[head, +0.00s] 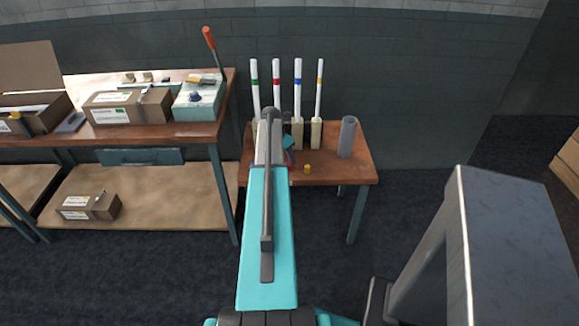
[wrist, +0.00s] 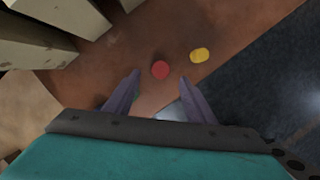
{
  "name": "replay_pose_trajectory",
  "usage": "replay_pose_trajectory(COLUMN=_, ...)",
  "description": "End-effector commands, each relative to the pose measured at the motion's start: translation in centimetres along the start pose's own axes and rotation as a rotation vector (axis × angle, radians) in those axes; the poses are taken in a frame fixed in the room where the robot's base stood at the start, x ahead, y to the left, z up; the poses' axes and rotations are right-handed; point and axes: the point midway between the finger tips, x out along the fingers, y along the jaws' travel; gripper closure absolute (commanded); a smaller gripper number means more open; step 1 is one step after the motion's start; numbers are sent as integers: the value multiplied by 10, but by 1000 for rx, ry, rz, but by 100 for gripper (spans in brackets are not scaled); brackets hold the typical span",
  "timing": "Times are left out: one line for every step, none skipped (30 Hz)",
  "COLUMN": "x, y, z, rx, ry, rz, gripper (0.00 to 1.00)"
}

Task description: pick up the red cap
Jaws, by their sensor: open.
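The red cap (wrist: 160,70) lies on the brown tabletop (wrist: 215,25) in the wrist view, a round disc seen from above. My gripper (wrist: 159,78) is open, its two purple fingers pointing at the cap. In the picture the cap appears between the fingertips, slightly ahead of them; I cannot tell the height gap. Nothing is between the fingers in their grasp. In the head view my arm covers the spot, and the red cap is not visible there.
A yellow cap (wrist: 200,55) lies just right of the red one, near the table edge; it also shows in the head view (head: 307,169). Tan blocks (wrist: 35,45) holding white tubes stand close on the left. A grey cylinder (head: 347,138) stands at the small table's right.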

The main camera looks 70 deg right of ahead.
Motion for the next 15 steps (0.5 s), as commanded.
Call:
replay_pose_trajectory(x=0, y=0, z=0, rx=0, ry=0, rz=0, gripper=50)
replay_pose_trajectory(x=1, y=0, z=0, rx=0, ry=0, rz=0, gripper=50)
replay_pose_trajectory(x=2, y=0, z=0, rx=0, ry=0, rz=0, gripper=50)
replay_pose_trajectory(x=4, y=0, z=1, rx=0, ry=1, rz=-1, gripper=50)
replay_pose_trajectory(x=5, y=0, z=1, rx=0, ry=1, rz=-1, gripper=50)
replay_pose_trajectory(x=8, y=0, z=1, rx=0, ry=1, rz=-1, gripper=50)
replay_pose_trajectory(x=11, y=0, z=1, rx=0, ry=2, rz=-2, gripper=50)
replay_pose_trajectory(x=14, y=0, z=2, rx=0, ry=2, rz=-2, gripper=50)
replay_pose_trajectory(x=18, y=0, z=2, rx=0, ry=2, rz=-2, gripper=50)
replay_pose_trajectory(x=21, y=0, z=3, rx=0, ry=1, rz=-1, gripper=50)
replay_pose_trajectory(x=24, y=0, z=3, rx=0, ry=1, rz=-1, gripper=50)
replay_pose_trajectory(x=28, y=0, z=4, rx=0, ry=2, rz=-2, gripper=50)
replay_pose_trajectory(x=32, y=-1, z=4, rx=0, ry=2, rz=-2, gripper=50)
replay_pose_trajectory(x=36, y=-1, z=3, rx=-1, ry=2, rz=-2, gripper=50)
replay_pose_trajectory(x=40, y=-1, z=3, rx=0, ry=1, rz=-2, gripper=50)
